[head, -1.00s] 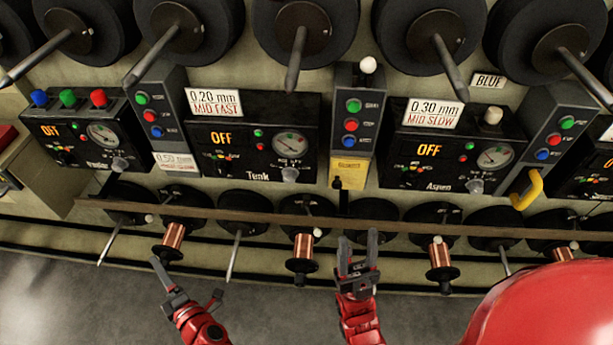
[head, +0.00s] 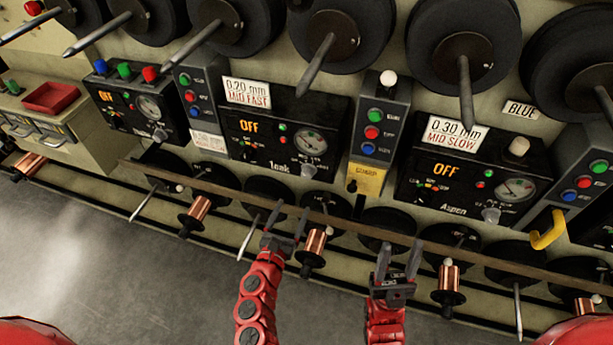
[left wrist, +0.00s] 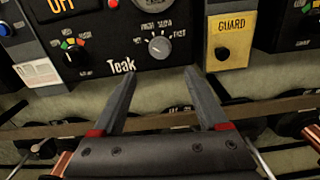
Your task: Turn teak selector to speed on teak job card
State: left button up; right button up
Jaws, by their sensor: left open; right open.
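The black Teak panel (head: 232,140) shows OFF in orange. Its grey selector knob (head: 309,170) is at its lower right, and it also shows in the left wrist view (left wrist: 158,46), with small speed labels around it. I cannot tell its pointer's exact setting. The job card (head: 247,92) above the panel reads 0.20 mm MID FAST. My left gripper (head: 287,222) is open and empty, below the Teak panel; in the left wrist view its fingers point up toward the knob, apart from it. My right gripper (head: 398,258) is open and empty, further right and lower.
A long rail (head: 345,224) runs below the panels, with copper spools (head: 314,243) under it. A yellow GUARD plate (head: 366,180) is right of Teak. The Aspen panel (head: 415,185) and a yellow handle (head: 549,230) are further right. Open floor (head: 130,270) lies at lower left.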

aim_at(306, 177)
pick_arm(q)
jog(key=b+x, duration=0.1)
jog(key=x, duration=1)
jog(key=shift+s+f, duration=0.1)
jog(key=shift+f, duration=0.05)
jog(key=shift+x, duration=0.8)
grip_shut()
